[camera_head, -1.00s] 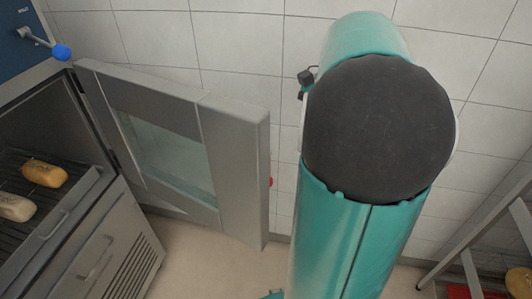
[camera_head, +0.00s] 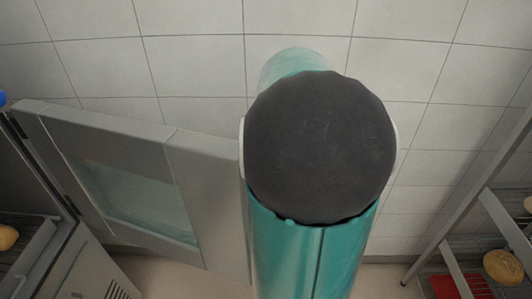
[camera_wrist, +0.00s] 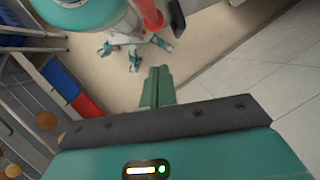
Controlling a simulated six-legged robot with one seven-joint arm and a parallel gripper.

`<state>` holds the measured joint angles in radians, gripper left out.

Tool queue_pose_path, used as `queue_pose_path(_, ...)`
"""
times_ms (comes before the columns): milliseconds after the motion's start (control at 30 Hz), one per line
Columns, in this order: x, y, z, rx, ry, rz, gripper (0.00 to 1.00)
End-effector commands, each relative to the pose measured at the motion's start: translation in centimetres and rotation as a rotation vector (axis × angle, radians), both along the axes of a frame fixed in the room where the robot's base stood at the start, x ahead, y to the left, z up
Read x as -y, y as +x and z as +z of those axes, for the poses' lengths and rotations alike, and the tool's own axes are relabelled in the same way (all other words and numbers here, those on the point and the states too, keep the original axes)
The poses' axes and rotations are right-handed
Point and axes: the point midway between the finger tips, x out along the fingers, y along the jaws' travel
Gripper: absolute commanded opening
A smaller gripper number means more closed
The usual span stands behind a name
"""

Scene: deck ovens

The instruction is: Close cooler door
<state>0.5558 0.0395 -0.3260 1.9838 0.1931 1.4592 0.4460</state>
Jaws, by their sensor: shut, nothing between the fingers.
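The cooler door (camera_head: 212,190) is a grey metal panel with a glass window. In the head view it stands wide open, swung out to the right from the grey cooler cabinet (camera_head: 88,275) at the left. My teal arm overlaps the door's free right edge in this view, so I cannot tell whether they touch. My gripper is hidden behind the arm there. In the wrist view my gripper (camera_wrist: 157,85) has its teal fingers shut together and empty, above the pale floor.
A bread loaf (camera_head: 8,237) lies inside the cooler at the left edge. A metal rack (camera_head: 470,195) stands at the right, with bread (camera_head: 503,265) and a red tray (camera_head: 450,287). A tiled wall (camera_head: 190,65) closes off the back.

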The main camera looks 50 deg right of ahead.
Motion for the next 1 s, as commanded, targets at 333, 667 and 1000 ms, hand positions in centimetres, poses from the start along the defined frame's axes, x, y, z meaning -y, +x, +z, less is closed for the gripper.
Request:
queue_pose_path(333, -4.0, -0.4, -2.4, 0.002, 0.000, 0.003, 0.00)
queue_pose_path(667, -4.9, -0.4, -2.5, -0.001, 0.001, 0.001, 0.00)
queue_pose_path(1000, -4.9, -0.4, -2.5, -0.001, 0.001, -0.002, 0.00)
